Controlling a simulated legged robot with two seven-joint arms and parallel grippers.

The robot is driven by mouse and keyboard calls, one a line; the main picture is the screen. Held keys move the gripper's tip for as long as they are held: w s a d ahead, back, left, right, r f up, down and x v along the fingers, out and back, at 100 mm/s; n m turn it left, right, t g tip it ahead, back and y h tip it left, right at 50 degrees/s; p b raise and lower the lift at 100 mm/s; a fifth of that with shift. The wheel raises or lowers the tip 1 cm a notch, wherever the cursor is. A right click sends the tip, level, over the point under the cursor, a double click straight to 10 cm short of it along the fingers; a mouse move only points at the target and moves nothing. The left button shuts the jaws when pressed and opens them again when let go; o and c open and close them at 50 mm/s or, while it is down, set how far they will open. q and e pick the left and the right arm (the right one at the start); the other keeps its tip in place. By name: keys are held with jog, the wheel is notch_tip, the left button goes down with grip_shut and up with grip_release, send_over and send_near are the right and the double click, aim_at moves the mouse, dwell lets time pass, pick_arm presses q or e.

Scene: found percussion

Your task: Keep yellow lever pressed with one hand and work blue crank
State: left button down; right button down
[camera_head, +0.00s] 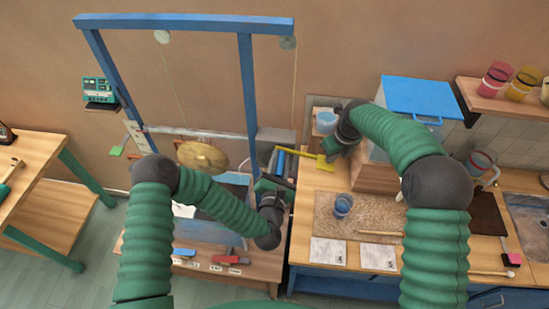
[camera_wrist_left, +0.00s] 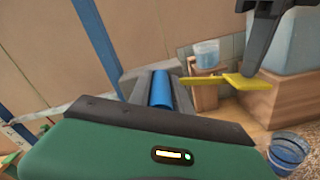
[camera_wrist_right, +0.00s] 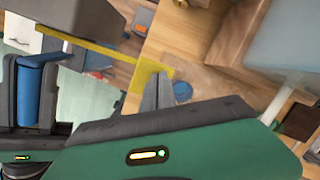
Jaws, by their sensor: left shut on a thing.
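The blue crank handle (camera_wrist_left: 160,88) is a blue cylinder. My left gripper (camera_head: 279,172) is shut on it, with a dark finger on each side in the left wrist view. It also shows between those fingers in the right wrist view (camera_wrist_right: 38,88). The yellow lever (camera_head: 322,161) is a long bar with a flat paddle at its end, also in the left wrist view (camera_wrist_left: 247,80). My right gripper (camera_wrist_right: 157,92) has its fingers together, tips at the paddle and seemingly touching it from above. How far the lever is pressed cannot be told.
A blue frame (camera_head: 185,22) with hanging cords stands at the left, with a brass gong-like disc (camera_head: 203,157). A blue cup (camera_head: 343,204) stands on the worktop before a wooden block (camera_head: 378,178). Sticks and numbered cards (camera_head: 328,251) lie nearer. A blue-lidded box (camera_head: 420,97) stands behind.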

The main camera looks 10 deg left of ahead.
pick_arm(q)
jog(key=d+f+m, duration=0.7)
jog(key=f+m, duration=0.2)
jog(key=m, duration=0.6)
jog(key=a+f+m, duration=0.8)
jog(key=f+m, duration=0.1)
jog(key=m, duration=0.6)
jog(key=shift+s+a+f+m, duration=0.15)
jog(key=shift+a+f+m, duration=0.05)
jog(key=shift+m, duration=0.2)
